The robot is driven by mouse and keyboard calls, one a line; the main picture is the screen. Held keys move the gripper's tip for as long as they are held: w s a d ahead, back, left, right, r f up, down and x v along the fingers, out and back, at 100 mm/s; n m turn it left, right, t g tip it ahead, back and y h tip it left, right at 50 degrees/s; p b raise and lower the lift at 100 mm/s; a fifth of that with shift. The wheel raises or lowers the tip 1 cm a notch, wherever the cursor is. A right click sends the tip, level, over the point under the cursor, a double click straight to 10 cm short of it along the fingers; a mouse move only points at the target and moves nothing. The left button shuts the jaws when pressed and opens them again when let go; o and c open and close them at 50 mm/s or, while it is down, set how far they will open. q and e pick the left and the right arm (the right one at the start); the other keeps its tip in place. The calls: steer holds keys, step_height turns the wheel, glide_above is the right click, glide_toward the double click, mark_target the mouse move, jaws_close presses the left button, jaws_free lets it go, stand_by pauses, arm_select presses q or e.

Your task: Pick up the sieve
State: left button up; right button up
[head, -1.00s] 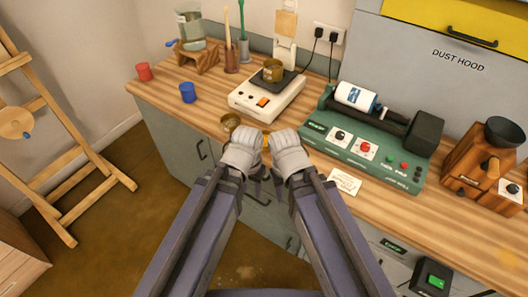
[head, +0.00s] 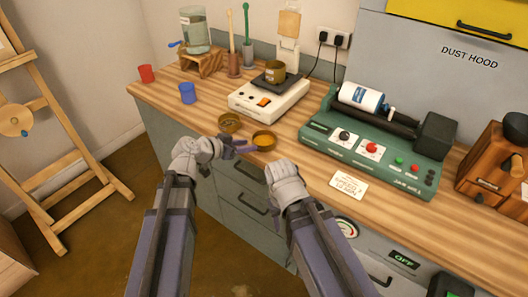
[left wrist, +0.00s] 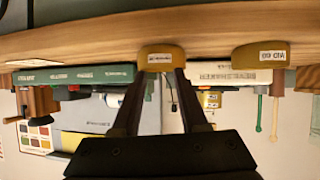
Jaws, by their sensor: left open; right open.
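Two shallow round brass vessels sit near the bench's front edge. The left one (head: 229,123) looks dull brown inside; the right one (head: 264,141) shows yellow-orange inside. I cannot tell which is the sieve. My left gripper (head: 232,146) is open just left of the right vessel, fingers pointing at it. In the upside-down left wrist view, this labelled vessel (left wrist: 161,58) appears beyond and between the open fingers (left wrist: 160,85), and the other vessel (left wrist: 261,56) is to the right. My right gripper (head: 272,174) is in front of the bench edge, apart from both vessels; its fingers are mostly hidden.
A white scale (head: 268,98) carrying a brass cup (head: 275,71) stands behind the vessels. A green roller machine (head: 375,150) is to the right, with a white card (head: 348,185) before it. Blue (head: 187,93) and red (head: 146,73) cups stand left.

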mark_target(258, 133)
arm_select(q)
steer(key=shift+t, duration=0.8)
steer(key=shift+w+d+f+b, duration=0.35)
steer(key=shift+w+b, duration=0.2)
steer(key=shift+w, duration=0.75)
steer(key=shift+w+d+f+b, duration=0.4)
steer(key=shift+w+b, duration=0.2)
steer(key=shift+w, duration=0.75)
steer(key=shift+w+d+f+b, duration=0.35)
steer(key=shift+w+b, duration=0.2)
steer(key=shift+w, duration=0.75)
steer(key=shift+s, duration=0.1)
arm_select(e)
step_height(258, 133, down, 4)
steer(key=shift+f, duration=0.15)
arm_select(q)
jaws_close()
